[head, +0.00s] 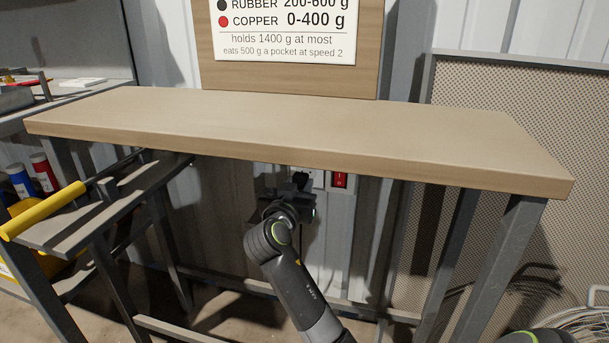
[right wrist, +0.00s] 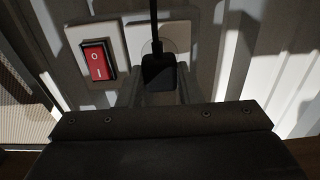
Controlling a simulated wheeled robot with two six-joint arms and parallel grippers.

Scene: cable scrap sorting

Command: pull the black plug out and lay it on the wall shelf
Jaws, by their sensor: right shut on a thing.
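The black plug (right wrist: 158,72) is in front of the white socket plate (right wrist: 178,38) in the right wrist view, its cord (right wrist: 154,18) running to the top edge. I cannot tell how deep it sits in the socket. My right gripper (right wrist: 158,90) is shut on the plug, one finger on each side. In the head view my right gripper (head: 292,188) is under the wooden top, at the wall, and hides the plug. The wooden top (head: 300,118) is bare and stands on metal legs. No separate wall shelf is clearly visible. My left gripper is out of view.
A red rocker switch (head: 340,180) sits beside the socket; it also shows in the right wrist view (right wrist: 98,60). A dark metal rack with a yellow bar (head: 42,211) is at left. A perforated panel (head: 515,110) stands at right.

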